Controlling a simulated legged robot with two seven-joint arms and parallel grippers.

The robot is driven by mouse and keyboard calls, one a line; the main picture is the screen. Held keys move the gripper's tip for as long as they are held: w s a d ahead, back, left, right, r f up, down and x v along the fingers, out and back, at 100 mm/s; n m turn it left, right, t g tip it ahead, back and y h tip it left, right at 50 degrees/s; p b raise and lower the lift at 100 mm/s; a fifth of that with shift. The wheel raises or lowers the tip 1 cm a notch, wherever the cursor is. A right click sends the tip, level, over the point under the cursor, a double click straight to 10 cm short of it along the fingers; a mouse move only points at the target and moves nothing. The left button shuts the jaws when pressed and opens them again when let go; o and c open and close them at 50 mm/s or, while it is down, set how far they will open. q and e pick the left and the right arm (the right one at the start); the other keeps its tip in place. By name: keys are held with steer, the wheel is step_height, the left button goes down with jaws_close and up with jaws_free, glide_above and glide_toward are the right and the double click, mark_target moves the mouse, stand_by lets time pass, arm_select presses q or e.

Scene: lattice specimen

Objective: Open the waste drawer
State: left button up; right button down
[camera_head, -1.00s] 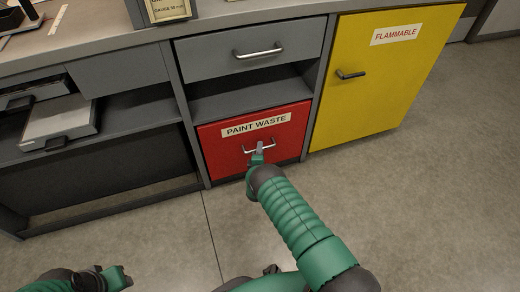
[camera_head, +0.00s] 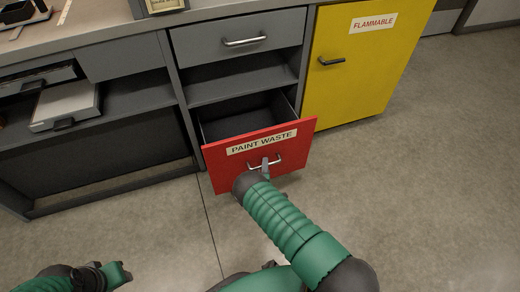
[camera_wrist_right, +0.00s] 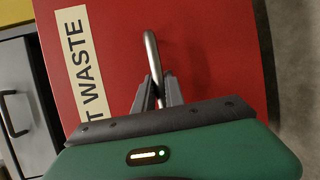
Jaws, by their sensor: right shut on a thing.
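The red waste drawer (camera_head: 226,164) is labelled PAINT WASTE and stands partly pulled out of the cabinet. Its dark inside (camera_head: 250,118) shows behind the front panel, and the part I see looks empty. A metal bar handle (camera_head: 279,161) sits on the drawer front. My right gripper (camera_head: 265,168) is shut on this handle. The right wrist view shows its two fingers (camera_wrist_right: 158,94) around the handle (camera_wrist_right: 151,50), with the red front (camera_wrist_right: 215,60) close behind. My left gripper (camera_head: 122,275) is at the lower left, away from the cabinet, and its jaws are too small to judge.
A grey drawer with a bar handle (camera_head: 245,41) is shut above an open shelf (camera_head: 240,82). A yellow FLAMMABLE cabinet (camera_head: 360,75) stands shut on the right. A grey tray (camera_head: 65,105) sticks out at the left. The floor (camera_head: 420,180) in front is clear.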

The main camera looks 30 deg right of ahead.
steer(key=s+a+p, duration=0.3)
steer(key=s, duration=1.1)
steer(key=shift+s+a+f+p, duration=0.15)
steer(key=shift+s+a+p, duration=0.15)
steer(key=shift+p, duration=0.1)
steer(key=shift+w, duration=0.1)
steer(key=c, duration=1.4)
jaws_free()
